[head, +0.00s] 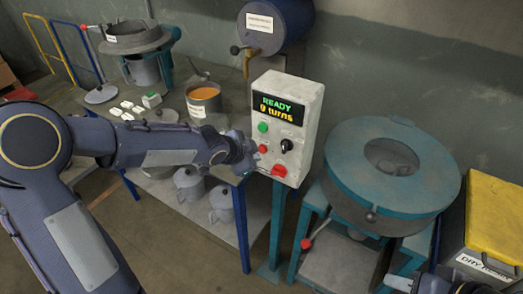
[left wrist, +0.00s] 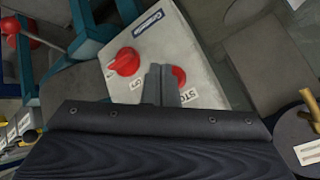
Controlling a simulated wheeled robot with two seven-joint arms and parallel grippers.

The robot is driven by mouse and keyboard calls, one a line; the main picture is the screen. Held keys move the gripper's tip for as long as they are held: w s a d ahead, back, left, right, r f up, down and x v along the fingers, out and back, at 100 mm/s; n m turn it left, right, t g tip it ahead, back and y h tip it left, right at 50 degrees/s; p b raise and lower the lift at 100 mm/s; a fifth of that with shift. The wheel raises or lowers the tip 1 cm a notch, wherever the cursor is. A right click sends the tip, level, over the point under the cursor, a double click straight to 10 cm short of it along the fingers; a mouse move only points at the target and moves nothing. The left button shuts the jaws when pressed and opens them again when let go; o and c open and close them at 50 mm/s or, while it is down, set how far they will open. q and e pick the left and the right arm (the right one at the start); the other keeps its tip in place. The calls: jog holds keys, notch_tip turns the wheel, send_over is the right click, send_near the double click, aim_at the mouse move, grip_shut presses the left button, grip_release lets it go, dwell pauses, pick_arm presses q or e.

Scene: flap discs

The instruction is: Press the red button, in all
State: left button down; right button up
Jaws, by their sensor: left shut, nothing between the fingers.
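The red button (head: 262,148) is on the front of a pale control box (head: 293,92), below a green button (head: 263,127). In the left wrist view the red button (left wrist: 179,76) is partly hidden behind my fingers, above a label beginning "STO". My left gripper (head: 249,153) is shut and empty, with its tips close to the red button; I cannot tell whether they touch it. The shut fingers also show in the left wrist view (left wrist: 160,84). My right gripper (head: 400,283) is only partly in view at the bottom right edge.
The display (head: 279,107) reads "READY 9 turns". A black knob (head: 287,145) and a red rotary switch (head: 279,170) sit near the red button. A teal round machine (head: 345,165) stands to the right. A table (head: 222,172) with pots is at left.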

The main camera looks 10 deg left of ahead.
pick_arm(q)
jog(key=shift+s, duration=0.1)
jog(key=shift+s+a, duration=0.3)
jog(key=shift+s, duration=0.45)
jog(key=shift+s+a, duration=0.25)
jog(key=shift+s, duration=0.5)
jog(key=shift+s+a, duration=0.3)
jog(key=shift+s, duration=0.45)
jog(key=s+a+r+n+g+y, duration=0.1)
jog(key=s+a+r+n, duration=0.25)
jog(key=s, duration=0.25)
jog(key=s+a+r+n+y, duration=0.2)
jog(key=s+a+n, duration=0.2)
jog(key=s, duration=0.2)
jog(key=s+d+n+g+h, duration=0.1)
jog(key=s+n, duration=0.6)
jog(key=s, duration=0.7)
jog(key=shift+d+h, duration=0.7)
jog(key=shift+h, duration=0.3)
